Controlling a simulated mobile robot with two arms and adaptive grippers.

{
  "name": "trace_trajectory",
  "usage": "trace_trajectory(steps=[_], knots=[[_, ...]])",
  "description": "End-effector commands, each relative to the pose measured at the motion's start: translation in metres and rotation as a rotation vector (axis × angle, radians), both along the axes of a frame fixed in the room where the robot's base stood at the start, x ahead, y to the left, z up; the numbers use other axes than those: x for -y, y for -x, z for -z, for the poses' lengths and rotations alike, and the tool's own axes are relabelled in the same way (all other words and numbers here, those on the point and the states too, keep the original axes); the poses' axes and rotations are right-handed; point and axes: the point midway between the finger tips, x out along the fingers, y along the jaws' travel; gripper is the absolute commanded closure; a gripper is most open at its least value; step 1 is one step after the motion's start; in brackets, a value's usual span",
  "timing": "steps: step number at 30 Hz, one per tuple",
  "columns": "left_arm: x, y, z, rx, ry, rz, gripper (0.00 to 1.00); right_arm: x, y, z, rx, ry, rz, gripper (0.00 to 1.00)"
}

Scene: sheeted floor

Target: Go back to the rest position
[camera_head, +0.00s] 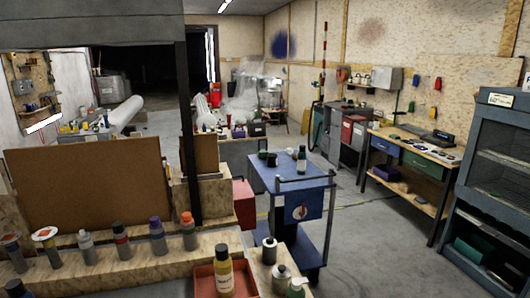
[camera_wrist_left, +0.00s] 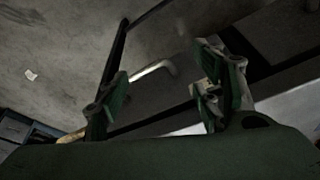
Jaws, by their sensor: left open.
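My left gripper (camera_wrist_left: 162,92) shows only in the left wrist view. Its two green-padded fingers are spread wide apart. Nothing is held between them. Behind the fingers are a grey floor, a dark bar and a pale curved piece that I cannot identify. Neither gripper shows in the head view, and my right gripper is in no view.
A wooden ledge with several bottles (camera_head: 157,237) and a red tray (camera_head: 210,278) is close in front. A blue cart (camera_head: 262,178) stands beyond it. A workbench (camera_head: 410,158) and grey cabinet (camera_head: 500,150) are at right. Open floor (camera_head: 375,245) lies between cart and cabinet.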

Motion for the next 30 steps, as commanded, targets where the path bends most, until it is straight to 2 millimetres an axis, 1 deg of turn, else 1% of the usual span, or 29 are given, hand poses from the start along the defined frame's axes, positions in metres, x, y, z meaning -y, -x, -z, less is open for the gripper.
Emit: trace_trajectory(steps=[1,5,8,9,11,12,14,15,17,18,20,21,23,24,27,30], knots=[[0.000,-0.001,0.015,-0.009,-0.001,0.000,0.40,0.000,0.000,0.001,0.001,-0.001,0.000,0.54],[0.001,-0.004,0.054,-0.025,-0.001,0.002,0.40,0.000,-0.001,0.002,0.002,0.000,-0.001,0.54],[0.002,-0.003,0.093,-0.042,-0.002,0.005,0.40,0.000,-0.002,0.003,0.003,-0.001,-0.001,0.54],[0.002,-0.002,0.112,-0.050,-0.002,0.006,0.40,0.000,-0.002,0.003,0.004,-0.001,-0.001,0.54],[0.002,0.003,0.142,-0.061,-0.003,0.009,0.40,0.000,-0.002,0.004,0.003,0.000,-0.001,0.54],[0.001,0.008,0.164,-0.071,-0.004,0.010,0.40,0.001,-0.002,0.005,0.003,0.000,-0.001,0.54],[0.000,0.016,0.194,-0.082,-0.006,0.012,0.40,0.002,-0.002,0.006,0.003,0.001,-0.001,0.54],[-0.001,0.023,0.213,-0.089,-0.007,0.014,0.40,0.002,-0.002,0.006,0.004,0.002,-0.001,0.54],[-0.003,0.035,0.240,-0.102,-0.007,0.016,0.40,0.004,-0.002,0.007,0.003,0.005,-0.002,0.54],[-0.004,0.045,0.258,-0.111,-0.009,0.018,0.40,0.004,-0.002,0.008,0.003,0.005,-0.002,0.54],[-0.006,0.063,0.286,-0.126,-0.010,0.021,0.40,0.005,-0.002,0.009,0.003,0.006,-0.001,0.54],[-0.009,0.076,0.303,-0.136,-0.012,0.024,0.40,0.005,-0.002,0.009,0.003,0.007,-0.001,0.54],[-0.012,0.097,0.326,-0.149,-0.014,0.027,0.40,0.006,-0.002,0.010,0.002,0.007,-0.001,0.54],[-0.015,0.110,0.339,-0.156,-0.015,0.029,0.40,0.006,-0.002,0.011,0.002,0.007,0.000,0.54],[-0.021,0.144,0.365,-0.174,-0.018,0.032,0.40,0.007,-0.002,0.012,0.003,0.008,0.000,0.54],[-0.026,0.171,0.381,-0.187,-0.020,0.036,0.40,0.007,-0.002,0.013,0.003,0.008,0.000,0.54]])
